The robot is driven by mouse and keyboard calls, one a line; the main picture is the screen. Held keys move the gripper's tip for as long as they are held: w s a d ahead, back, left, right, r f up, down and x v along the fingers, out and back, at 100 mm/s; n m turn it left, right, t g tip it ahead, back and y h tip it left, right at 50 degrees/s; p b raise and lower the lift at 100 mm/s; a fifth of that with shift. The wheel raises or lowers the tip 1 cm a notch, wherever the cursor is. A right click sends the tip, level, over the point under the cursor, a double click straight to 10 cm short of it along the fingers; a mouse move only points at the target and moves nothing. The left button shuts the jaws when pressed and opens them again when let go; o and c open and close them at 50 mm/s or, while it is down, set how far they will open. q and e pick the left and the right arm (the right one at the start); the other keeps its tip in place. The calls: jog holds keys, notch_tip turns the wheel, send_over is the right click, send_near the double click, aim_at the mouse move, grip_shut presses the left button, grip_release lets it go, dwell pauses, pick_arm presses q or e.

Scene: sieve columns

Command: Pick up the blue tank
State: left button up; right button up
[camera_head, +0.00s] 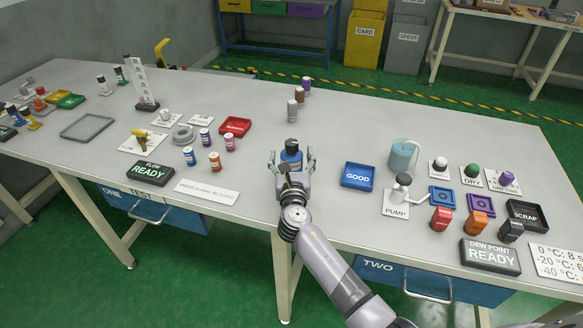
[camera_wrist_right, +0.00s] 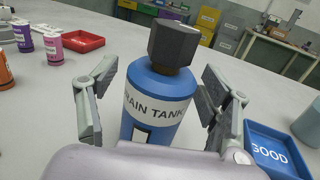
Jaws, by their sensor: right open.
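The blue tank (camera_head: 291,155) stands upright on the grey table near the middle of the head view. It has a dark cap and a white label. In the right wrist view the tank (camera_wrist_right: 155,112) is close up, with the label partly reading "RAIN TANK" and a black hexagonal cap on top. My right gripper (camera_head: 291,164) is open, with one finger on each side of the tank. In the wrist view a gap shows between the tank and each finger. The tank's lower part is hidden behind my gripper. My left gripper is not in view.
A blue GOOD tray (camera_head: 358,177) lies just right of my right gripper. Several small bottles (camera_head: 214,162) and a red tray (camera_head: 235,126) are to the left. Grey and brown cylinders (camera_head: 292,110) stand behind the tank. The pump (camera_head: 399,194) is further right.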

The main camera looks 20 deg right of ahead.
jog(key=shift+r, duration=0.1)
jog(key=c, duration=1.6)
